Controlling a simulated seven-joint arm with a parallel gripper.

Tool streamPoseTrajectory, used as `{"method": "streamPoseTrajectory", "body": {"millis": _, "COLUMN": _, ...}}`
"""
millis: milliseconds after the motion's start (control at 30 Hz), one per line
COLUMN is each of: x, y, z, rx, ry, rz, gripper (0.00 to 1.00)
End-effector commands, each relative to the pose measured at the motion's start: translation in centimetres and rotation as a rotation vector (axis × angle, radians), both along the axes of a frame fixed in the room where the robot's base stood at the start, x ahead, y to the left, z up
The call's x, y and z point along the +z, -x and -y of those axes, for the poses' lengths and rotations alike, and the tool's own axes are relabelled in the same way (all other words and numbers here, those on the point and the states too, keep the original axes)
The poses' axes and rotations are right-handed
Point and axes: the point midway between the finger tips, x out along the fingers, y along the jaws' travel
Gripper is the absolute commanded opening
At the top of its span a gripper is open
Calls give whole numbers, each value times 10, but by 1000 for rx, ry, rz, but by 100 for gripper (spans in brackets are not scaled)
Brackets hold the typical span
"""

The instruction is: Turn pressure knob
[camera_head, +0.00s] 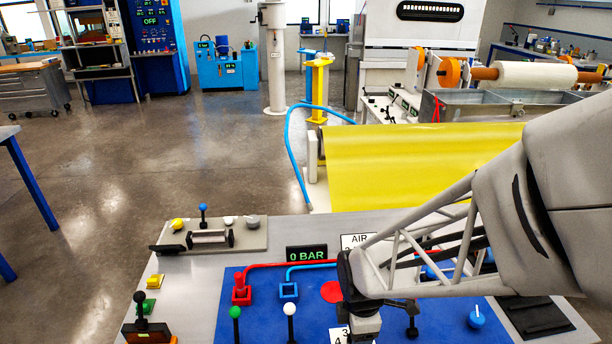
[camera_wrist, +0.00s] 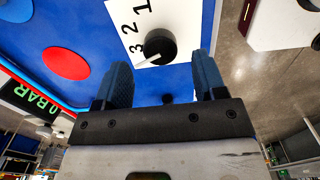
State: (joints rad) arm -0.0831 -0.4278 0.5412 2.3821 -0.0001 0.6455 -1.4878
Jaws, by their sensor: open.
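The black round knob (camera_wrist: 158,44) with a white pointer line sits on a white plate (camera_wrist: 122,14) marked 1, 2 and 3 in the wrist view. Its pointer slants to the lower left, near the 3. My gripper (camera_wrist: 161,64) is open, its two blue fingers apart below the knob in the picture, with nothing between them. I cannot tell how high the fingers are above the panel. In the head view my gripper (camera_head: 362,328) hangs over the blue panel (camera_head: 262,325) and hides the knob. A display (camera_head: 307,253) reads 0 BAR.
A red disc (camera_head: 331,292), a red valve (camera_head: 241,290) and a blue socket (camera_head: 288,291) are on the panel. Green (camera_head: 235,312) and white (camera_head: 290,309) ball-topped levers stand nearby. A blue knob (camera_head: 476,317) lies to the right. A yellow sheet (camera_head: 415,165) is behind.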

Motion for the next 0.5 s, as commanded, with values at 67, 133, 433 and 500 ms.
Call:
{"method": "streamPoseTrajectory", "body": {"millis": 67, "x": 11, "y": 0, "z": 0, "rx": 0, "ry": 0, "rz": 2, "gripper": 64}}
{"method": "streamPoseTrajectory", "body": {"millis": 133, "x": 20, "y": 0, "z": 0, "rx": 0, "ry": 0, "rz": 3, "gripper": 64}}
{"method": "streamPoseTrajectory", "body": {"millis": 433, "x": 43, "y": 0, "z": 0, "rx": 0, "ry": 0, "rz": 0, "gripper": 64}}
{"method": "streamPoseTrajectory", "body": {"millis": 500, "x": 44, "y": 0, "z": 0, "rx": 0, "ry": 0, "rz": 0, "gripper": 64}}
